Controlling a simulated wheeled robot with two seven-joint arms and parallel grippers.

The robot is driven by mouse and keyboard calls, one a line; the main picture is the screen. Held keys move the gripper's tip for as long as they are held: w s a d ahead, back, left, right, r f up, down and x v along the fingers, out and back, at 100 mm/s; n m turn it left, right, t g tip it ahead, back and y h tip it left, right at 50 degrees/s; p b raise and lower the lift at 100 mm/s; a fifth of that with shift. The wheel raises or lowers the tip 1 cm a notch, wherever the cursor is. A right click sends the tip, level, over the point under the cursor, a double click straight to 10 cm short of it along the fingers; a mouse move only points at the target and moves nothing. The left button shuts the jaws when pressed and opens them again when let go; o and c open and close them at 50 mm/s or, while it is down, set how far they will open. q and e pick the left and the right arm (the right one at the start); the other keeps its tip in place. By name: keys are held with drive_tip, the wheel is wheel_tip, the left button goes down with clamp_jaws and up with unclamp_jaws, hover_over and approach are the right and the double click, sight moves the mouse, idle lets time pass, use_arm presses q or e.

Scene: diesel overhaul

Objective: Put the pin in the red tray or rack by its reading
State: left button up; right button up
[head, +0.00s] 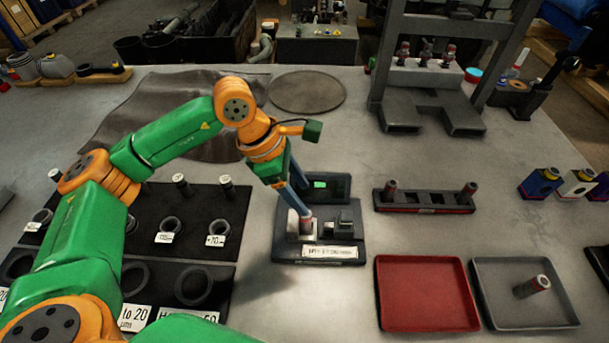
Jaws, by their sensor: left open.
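My left gripper (299,200) points down over the dark measuring station (345,243), its fingers open at a small pin (307,223) that stands on the station's left part. The fingers partly hide the pin, and I cannot tell whether they touch it. The station has a small lit green display (320,184), too small to read. The red tray (424,295) is empty. My right gripper is not in view.
A grey tray (503,318) holds a lying pin (533,286). A black mat (190,200) with rings, upright pins and labels lies at left. A grey press frame (447,75) stands at the back right.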

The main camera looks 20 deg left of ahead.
sight(305, 222)
use_arm(q)
drive_tip(key=f+b, duration=0.1)
drive_tip(key=s+f, duration=0.1)
drive_tip(key=shift+f+b, duration=0.3)
drive_tip(key=shift+b, duration=0.05)
drive_tip(key=f+b, duration=0.2)
drive_tip(key=w+f+b, duration=0.1)
drive_tip(key=f+b, duration=0.1)
drive_tip(key=f, duration=0.1)
drive_tip(key=shift+w+f+b, duration=0.15)
drive_tip(key=shift+f+b, duration=0.2)
drive_tip(key=shift+f, duration=0.1)
drive_tip(key=shift+s, duration=0.2)
drive_tip(key=shift+w, duration=0.1)
clamp_jaws()
